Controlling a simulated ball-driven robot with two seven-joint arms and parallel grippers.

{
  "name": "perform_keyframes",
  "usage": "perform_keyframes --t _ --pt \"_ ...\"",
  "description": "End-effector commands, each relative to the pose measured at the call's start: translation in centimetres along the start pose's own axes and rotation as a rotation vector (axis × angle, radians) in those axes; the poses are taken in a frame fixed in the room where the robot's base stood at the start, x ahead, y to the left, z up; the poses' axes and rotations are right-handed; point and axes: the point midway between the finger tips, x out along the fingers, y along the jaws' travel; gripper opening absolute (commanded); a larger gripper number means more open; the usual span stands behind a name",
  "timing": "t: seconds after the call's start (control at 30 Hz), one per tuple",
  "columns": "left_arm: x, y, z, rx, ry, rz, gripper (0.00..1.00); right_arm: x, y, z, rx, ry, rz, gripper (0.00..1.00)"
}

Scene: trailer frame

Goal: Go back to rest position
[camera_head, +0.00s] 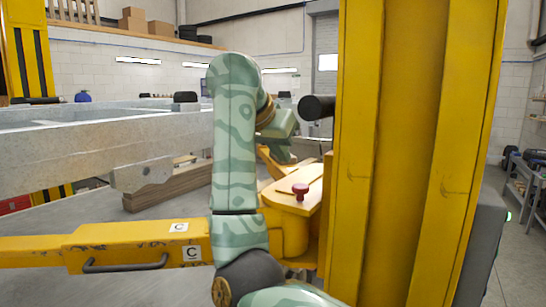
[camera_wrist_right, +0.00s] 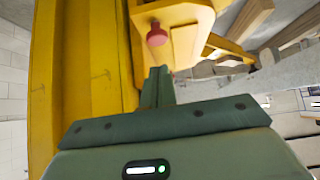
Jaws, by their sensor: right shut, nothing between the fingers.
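My right arm, in green camouflage, rises from the bottom middle of the head view and bends over at the top. My right gripper (camera_head: 284,156) hangs on its far side, beside the yellow column. In the right wrist view the gripper's fingers (camera_wrist_right: 160,74) are together, with nothing between them. They point toward a red knob (camera_wrist_right: 157,35) on the yellow housing. The same red knob (camera_head: 300,190) is below the gripper in the head view. I cannot tell the exact gap between them. My left gripper is not in view.
A thick yellow column (camera_head: 415,150) stands close at right of the arm. A yellow lever arm (camera_head: 140,245) with a dark handle extends left. A grey metal frame beam (camera_head: 110,150) lies behind it, near stacked wooden boards (camera_head: 170,187). Open floor (camera_head: 515,265) shows at far right.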

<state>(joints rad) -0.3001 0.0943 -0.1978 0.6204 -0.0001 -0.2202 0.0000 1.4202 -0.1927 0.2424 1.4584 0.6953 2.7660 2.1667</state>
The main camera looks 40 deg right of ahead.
Motion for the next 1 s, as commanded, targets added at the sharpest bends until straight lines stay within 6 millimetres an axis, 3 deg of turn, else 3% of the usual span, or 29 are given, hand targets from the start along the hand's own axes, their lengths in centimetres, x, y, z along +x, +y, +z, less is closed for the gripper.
perform_keyframes --t 0.3,0.57,0.67,0.77,0.87,0.93,1.0 --pt "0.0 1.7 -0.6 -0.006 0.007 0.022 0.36 -0.1 0.1 -0.1 0.000 0.001 0.000 0.00" --pt "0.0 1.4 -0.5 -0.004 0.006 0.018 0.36 0.0 0.1 -0.1 -0.003 0.002 0.003 0.00" --pt "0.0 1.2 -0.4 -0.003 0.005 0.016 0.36 0.9 1.1 0.0 -0.062 0.029 0.071 0.00" --pt "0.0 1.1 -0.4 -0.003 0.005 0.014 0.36 2.8 4.3 0.0 -0.252 0.099 0.281 0.00" --pt "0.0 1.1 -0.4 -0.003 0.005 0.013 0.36 3.9 8.8 -0.4 -0.574 0.171 0.640 0.00" --pt "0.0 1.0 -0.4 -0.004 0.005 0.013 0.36 3.1 11.3 -0.9 -0.840 0.189 0.947 0.00" --pt "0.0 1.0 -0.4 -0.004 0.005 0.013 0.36 1.3 12.4 -1.1 -1.100 0.171 1.270 0.00"
